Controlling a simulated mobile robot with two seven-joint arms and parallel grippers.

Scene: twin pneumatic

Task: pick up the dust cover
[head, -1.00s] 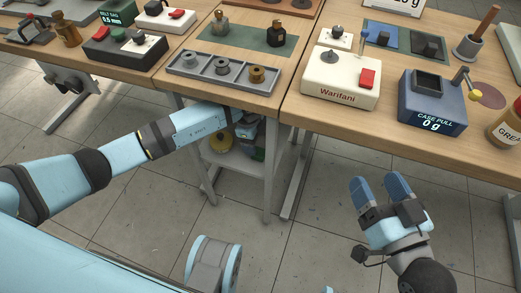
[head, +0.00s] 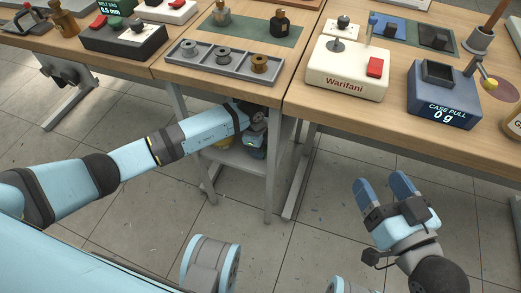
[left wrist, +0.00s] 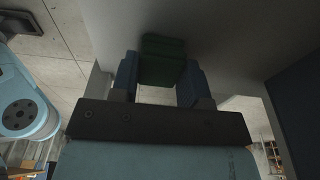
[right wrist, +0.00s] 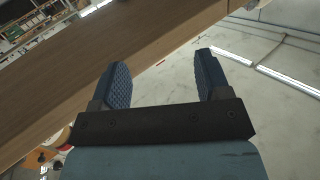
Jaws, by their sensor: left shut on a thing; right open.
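My left gripper (left wrist: 160,85) is shut on a dark green block-like thing (left wrist: 163,58), seen between its two blue fingers in the left wrist view. I cannot tell for certain that this is the dust cover. In the head view my left arm reaches under the middle table, and its dark wrist (head: 255,120) is just below the tabletop edge; the fingertips are hidden there. My right gripper (head: 383,190) is open and empty, in front of the right table and below its top. Its spread fingers also show in the right wrist view (right wrist: 160,80).
A low shelf (head: 238,162) under the middle table holds yellow and blue things, partly hidden by my arm. Table legs (head: 270,185) stand close by. On top are a grey tray of spools (head: 185,60), a Warifani box (head: 325,75) and a case-pull box (head: 420,92).

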